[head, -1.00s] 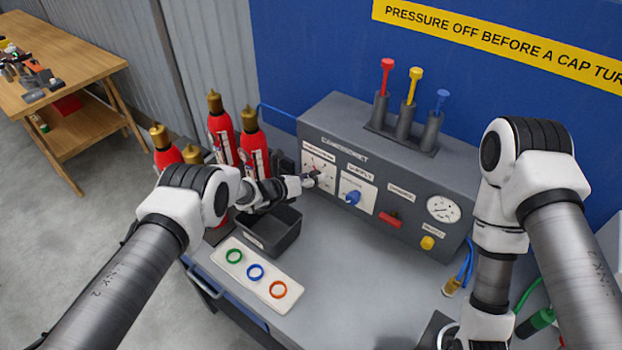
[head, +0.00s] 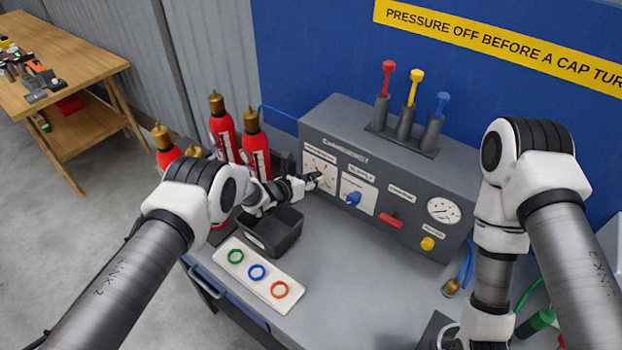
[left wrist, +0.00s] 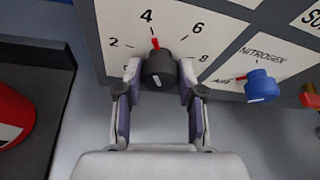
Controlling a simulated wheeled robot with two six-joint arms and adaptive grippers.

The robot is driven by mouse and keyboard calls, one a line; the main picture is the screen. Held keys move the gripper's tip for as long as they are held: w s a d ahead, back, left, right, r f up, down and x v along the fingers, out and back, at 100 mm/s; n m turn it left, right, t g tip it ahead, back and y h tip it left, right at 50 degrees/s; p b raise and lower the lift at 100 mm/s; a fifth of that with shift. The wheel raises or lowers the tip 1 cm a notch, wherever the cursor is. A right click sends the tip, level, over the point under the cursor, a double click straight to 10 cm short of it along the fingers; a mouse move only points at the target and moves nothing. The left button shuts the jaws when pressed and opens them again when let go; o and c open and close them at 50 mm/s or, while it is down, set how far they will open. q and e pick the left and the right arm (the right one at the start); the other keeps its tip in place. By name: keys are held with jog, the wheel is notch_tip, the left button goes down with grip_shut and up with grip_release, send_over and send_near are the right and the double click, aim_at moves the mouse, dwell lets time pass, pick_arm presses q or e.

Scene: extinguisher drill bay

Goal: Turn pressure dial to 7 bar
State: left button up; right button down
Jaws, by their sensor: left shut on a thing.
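The pressure dial shows in the left wrist view as a dark round knob (left wrist: 159,69) with a red pointer on a white scale plate (left wrist: 222,32). The red pointer points up, just right of the 4 and well short of the 6. My left gripper (left wrist: 159,84) has one finger on each side of the knob and is shut on it. In the head view my left gripper (head: 314,181) is at the left end of the grey panel's front and partly covers the dial. My right arm comes down at the right; its gripper is not visible.
The panel (head: 400,165) also carries a blue nitrogen knob (head: 353,198), a red handle (head: 391,220), a gauge (head: 443,210) and a yellow knob (head: 428,243). A dark bin (head: 274,240) sits below my left wrist. Red extinguishers (head: 222,130) stand left. The bench middle is clear.

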pick_arm(q)
jog(key=shift+d+m+t+y, duration=0.15)
jog(key=shift+m+t+y, duration=0.35)
jog(key=shift+m+y, duration=0.5)
jog(key=shift+m, duration=0.3)
jog(key=o, duration=1.1)
jog(key=shift+o, duration=0.2)
jog(key=shift+w+d+f, duration=0.15)
jog(key=v, duration=1.2)
